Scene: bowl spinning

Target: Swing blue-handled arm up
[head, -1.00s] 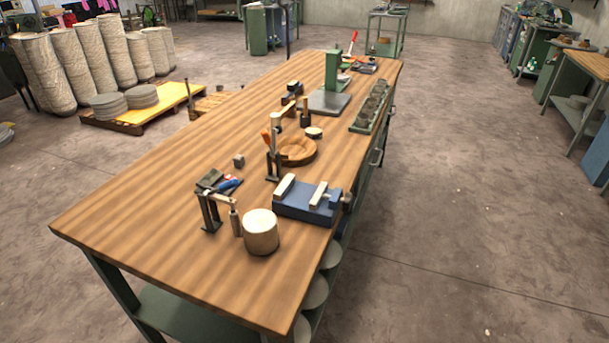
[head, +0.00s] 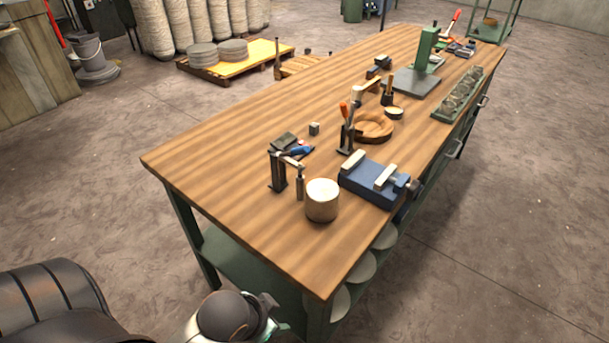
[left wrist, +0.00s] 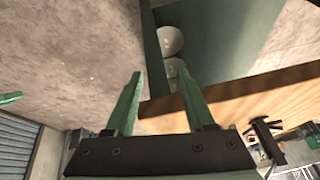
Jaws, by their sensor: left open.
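The blue-handled arm (head: 296,152) is part of a small dark clamp stand (head: 278,172) near the front of the wooden bench. Its blue handle lies low, close to the bench top. A pale cylindrical block (head: 322,200) stands beside it. My left gripper (head: 268,318) is low at the bottom of the head view, off the bench's near end and well away from the handle. In the left wrist view its green fingers (left wrist: 158,72) are apart with nothing between them. My right gripper is not in view.
A blue vise (head: 372,186) sits right of the block. Behind it are an orange-handled clamp (head: 346,125) and a round wooden bowl (head: 375,130). The bench edge (left wrist: 235,103) shows in the left wrist view, with rounded bowls (left wrist: 170,42) on the shelf below. The bench's left side is clear.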

